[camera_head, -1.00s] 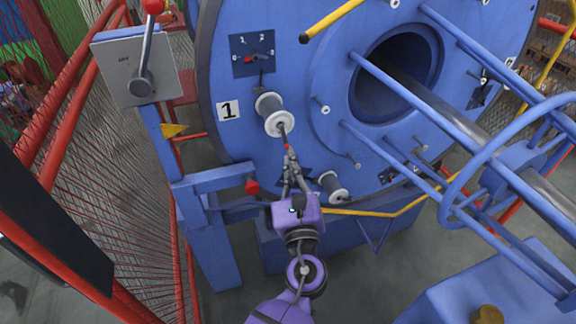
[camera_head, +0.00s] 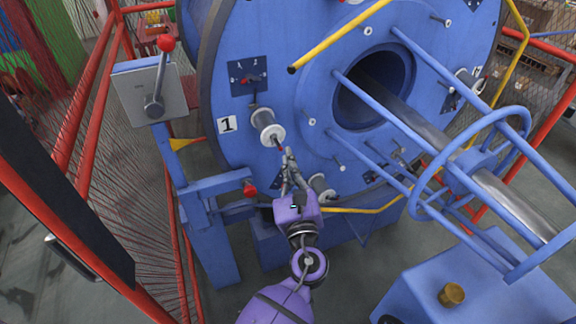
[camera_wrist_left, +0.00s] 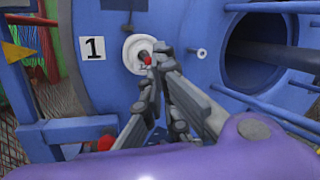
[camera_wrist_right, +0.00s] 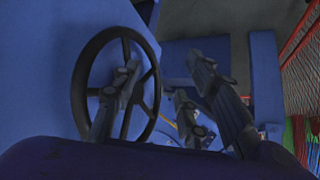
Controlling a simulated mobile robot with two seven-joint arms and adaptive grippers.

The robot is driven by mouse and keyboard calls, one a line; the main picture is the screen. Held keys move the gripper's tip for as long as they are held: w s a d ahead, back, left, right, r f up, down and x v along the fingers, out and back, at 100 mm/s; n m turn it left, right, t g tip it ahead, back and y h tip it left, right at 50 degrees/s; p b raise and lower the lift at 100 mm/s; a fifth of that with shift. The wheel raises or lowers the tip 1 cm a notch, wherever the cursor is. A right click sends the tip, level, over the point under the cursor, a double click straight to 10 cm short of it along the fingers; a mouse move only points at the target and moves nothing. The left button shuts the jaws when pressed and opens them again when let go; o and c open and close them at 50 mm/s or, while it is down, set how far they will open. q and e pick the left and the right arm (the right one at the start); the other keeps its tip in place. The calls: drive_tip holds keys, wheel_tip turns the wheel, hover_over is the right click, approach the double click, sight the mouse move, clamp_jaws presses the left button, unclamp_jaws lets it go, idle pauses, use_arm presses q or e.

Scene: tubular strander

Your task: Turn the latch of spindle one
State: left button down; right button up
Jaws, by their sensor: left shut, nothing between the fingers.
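Spindle one carries a white spool (camera_head: 268,127) on the blue disc, beside the plate marked 1 (camera_head: 227,124). Its red-tipped latch (camera_head: 279,149) is at the spindle's outer end. In the left wrist view the red latch (camera_wrist_left: 149,60) shows in front of the white spool (camera_wrist_left: 134,50). My left gripper (camera_head: 289,153) is shut and empty, its fingertips close to the latch. In the left wrist view the fingertips (camera_wrist_left: 158,61) partly cover the latch end; I cannot tell whether they touch it. My right gripper (camera_wrist_right: 166,64) is open and empty, seen only in the right wrist view.
A lever box (camera_head: 150,92) with a red knob stands at the left. Blue tubes (camera_head: 400,125) and a yellow rail (camera_head: 340,35) cross the disc's front. A black handwheel (camera_wrist_right: 88,70) is behind my right gripper's fingers.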

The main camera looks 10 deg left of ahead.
drive_tip(key=shift+s+d+r, duration=0.1)
drive_tip(key=shift+s+r, duration=0.05)
drive_tip(key=shift+s, duration=0.2)
drive_tip(key=shift+w+r+p, duration=0.25)
drive_tip(key=shift+w+p, duration=0.05)
drive_tip(key=shift+w, duration=0.15)
